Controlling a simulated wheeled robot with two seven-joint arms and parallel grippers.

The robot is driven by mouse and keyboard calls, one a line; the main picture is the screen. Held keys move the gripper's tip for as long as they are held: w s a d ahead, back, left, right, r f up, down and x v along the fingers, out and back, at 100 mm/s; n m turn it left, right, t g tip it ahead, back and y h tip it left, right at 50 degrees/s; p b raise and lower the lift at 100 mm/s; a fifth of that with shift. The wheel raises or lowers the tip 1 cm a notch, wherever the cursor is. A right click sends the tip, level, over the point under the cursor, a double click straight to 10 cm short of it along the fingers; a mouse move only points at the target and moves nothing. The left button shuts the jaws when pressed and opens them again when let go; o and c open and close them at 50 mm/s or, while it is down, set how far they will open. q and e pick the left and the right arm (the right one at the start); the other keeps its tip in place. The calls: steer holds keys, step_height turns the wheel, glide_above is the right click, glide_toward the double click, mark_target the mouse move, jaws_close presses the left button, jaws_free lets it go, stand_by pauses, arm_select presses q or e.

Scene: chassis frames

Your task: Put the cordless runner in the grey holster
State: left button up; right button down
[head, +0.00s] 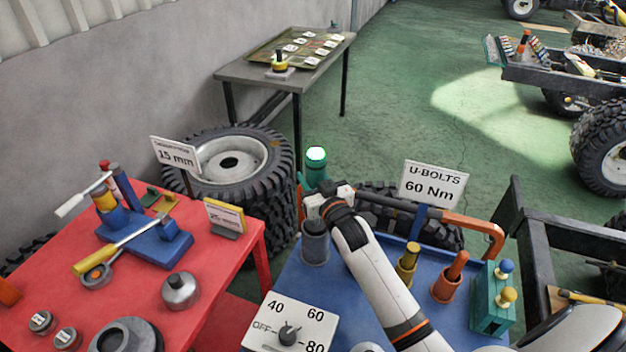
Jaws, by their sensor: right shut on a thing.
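The cordless runner looks to be the teal tool with a pale glowing green top (316,160). My right gripper (318,198) is shut on it at the back left of the blue table, and its white body and wrist hide much of the tool. The grey holster (315,245) is an upright grey cup on the blue table, just below the gripper in the picture. The gripper covers the holster's mouth, so I cannot tell whether the tool's lower end is inside it or above it. My left gripper is out of view.
A cluttered red table (225,270) stands left. Tyres lie behind.

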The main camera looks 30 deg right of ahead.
steer(key=shift+f, duration=0.3)
steer(key=c, duration=1.2)
jaws_free()
steer(key=shift+f, duration=0.25)
steer(key=o, duration=0.4)
steer(key=shift+s, duration=0.1)
steer(key=shift+c, duration=0.2)
steer(key=shift+r, duration=0.15)
steer(key=shift+s, duration=0.25)
steer(key=s+b, duration=0.2)
steer(key=s, duration=0.9)
steer(key=shift+s+a, duration=0.25)
steer(key=shift+a, duration=0.15)
